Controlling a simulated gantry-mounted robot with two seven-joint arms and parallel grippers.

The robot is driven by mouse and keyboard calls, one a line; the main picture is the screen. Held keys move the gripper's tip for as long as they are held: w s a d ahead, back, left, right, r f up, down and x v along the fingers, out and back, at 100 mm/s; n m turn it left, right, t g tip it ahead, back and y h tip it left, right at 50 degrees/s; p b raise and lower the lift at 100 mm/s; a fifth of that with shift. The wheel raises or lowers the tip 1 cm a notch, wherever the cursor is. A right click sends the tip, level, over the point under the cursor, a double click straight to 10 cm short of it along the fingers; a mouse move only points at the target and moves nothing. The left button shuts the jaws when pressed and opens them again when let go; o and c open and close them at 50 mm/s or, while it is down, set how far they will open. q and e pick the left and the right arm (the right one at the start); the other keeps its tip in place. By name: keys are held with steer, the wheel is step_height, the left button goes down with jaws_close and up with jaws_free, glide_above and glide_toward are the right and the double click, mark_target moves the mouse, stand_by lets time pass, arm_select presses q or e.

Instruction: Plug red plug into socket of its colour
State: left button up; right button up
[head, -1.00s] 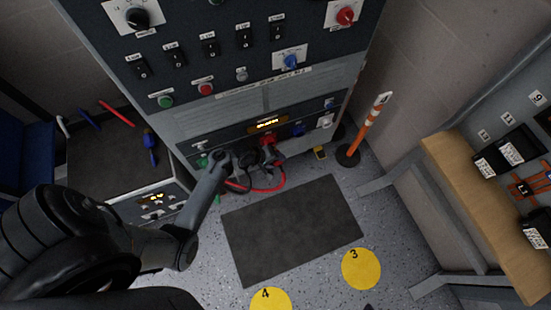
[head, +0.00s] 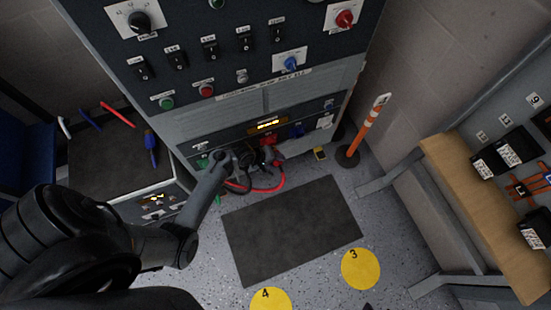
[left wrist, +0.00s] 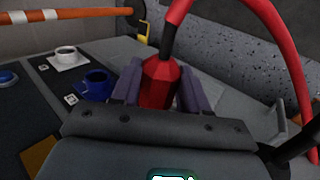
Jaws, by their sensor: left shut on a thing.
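The red plug (left wrist: 160,83) is between the two fingers of my left gripper (left wrist: 158,92) in the left wrist view, and its red cable arches up from it. In the head view my left gripper (head: 266,158) is low at the cabinet front, just below a red socket (head: 268,141). The plug's tip is hidden, so I cannot tell whether it touches the socket. The red cable (head: 279,182) loops down in front of the cabinet. My right gripper is not seen.
A blue socket (left wrist: 97,85) and a white socket (left wrist: 67,57) sit along the same panel. A green socket (head: 202,163) is at its left end. An orange post (head: 364,130) stands right of the cabinet. The dark floor mat (head: 290,230) is clear.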

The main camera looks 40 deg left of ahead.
arm_select(q)
steer(key=shift+w+a, duration=0.35)
steer(key=shift+a, duration=0.25)
steer(key=shift+w+a+p, duration=0.35)
steer(key=shift+a, duration=0.5)
steer(key=o, duration=1.4)
steer(key=shift+a, duration=0.1)
steer(key=shift+c, duration=0.2)
steer(key=shift+o, duration=1.2)
steer(key=shift+r, duration=0.1)
steer(key=p+v, duration=0.6)
steer(key=p, duration=0.3)
steer(key=shift+s+r, duration=0.25)
steer(key=shift+r, duration=0.05)
